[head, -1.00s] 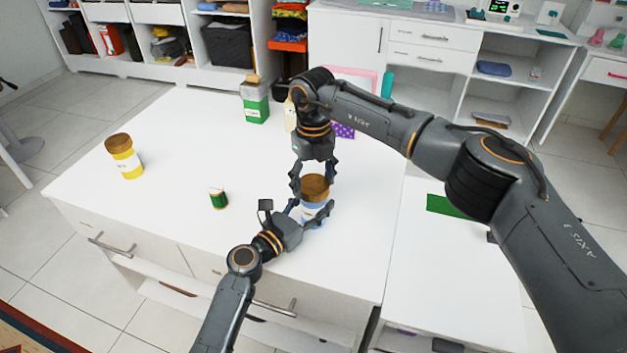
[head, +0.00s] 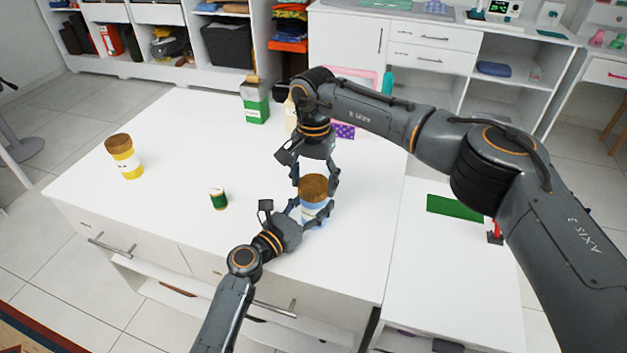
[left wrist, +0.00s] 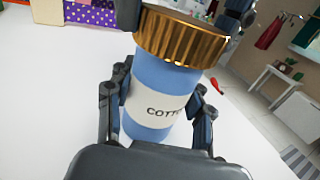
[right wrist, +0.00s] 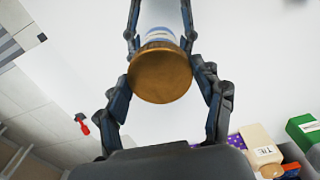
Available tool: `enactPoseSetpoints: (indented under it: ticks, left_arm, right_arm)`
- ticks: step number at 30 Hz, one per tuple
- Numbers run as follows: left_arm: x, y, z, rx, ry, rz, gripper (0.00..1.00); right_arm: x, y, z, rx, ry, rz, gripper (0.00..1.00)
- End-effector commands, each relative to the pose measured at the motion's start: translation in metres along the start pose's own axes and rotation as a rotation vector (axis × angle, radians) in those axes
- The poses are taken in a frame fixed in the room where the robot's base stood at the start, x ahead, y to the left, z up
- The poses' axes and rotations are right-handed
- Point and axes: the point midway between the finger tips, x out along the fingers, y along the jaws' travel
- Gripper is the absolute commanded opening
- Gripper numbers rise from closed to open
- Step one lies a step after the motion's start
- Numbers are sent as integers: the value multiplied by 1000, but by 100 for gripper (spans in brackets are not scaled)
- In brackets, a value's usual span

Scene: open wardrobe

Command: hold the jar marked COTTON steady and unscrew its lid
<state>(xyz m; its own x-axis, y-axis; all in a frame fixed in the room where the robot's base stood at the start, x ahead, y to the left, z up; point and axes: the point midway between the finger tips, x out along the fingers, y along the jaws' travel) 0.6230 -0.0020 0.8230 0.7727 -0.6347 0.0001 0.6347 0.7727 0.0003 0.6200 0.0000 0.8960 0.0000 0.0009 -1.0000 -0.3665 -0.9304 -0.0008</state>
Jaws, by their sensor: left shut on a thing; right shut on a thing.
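The blue jar (left wrist: 160,92) has a white label whose visible letters begin "COTT" in the left wrist view. It stands upright on the white table near its front right part, and also shows in the head view (head: 311,211). Its ridged brown lid (left wrist: 182,38) sits on top. My left gripper (head: 313,215) is shut around the jar's body from the front. My right gripper (head: 314,183) comes down from above and is shut on the lid, with a finger on either side; the lid fills the space between the fingers in the right wrist view (right wrist: 160,72).
A yellow jar with a brown lid (head: 124,157) stands at the table's left. A green thread spool (head: 218,199) stands left of my left gripper. A green-and-white carton (head: 255,103) stands at the back. The table's left middle is clear.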

Motion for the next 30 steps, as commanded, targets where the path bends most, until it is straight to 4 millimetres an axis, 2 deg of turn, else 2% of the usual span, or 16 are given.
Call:
enactPoseSetpoints:
  ticks: [2,21,30]
  left_arm:
    - [0,-1,0,0,-1,-2,0]
    - [0,0,0,0,0,0,0]
    - [0,0,0,0,0,1,0]
  right_arm:
    - [1,0,0,-65,0,1,30]
    - [0,0,0,-64,0,1,30]
    - [-8,0,0,-63,0,1,30]
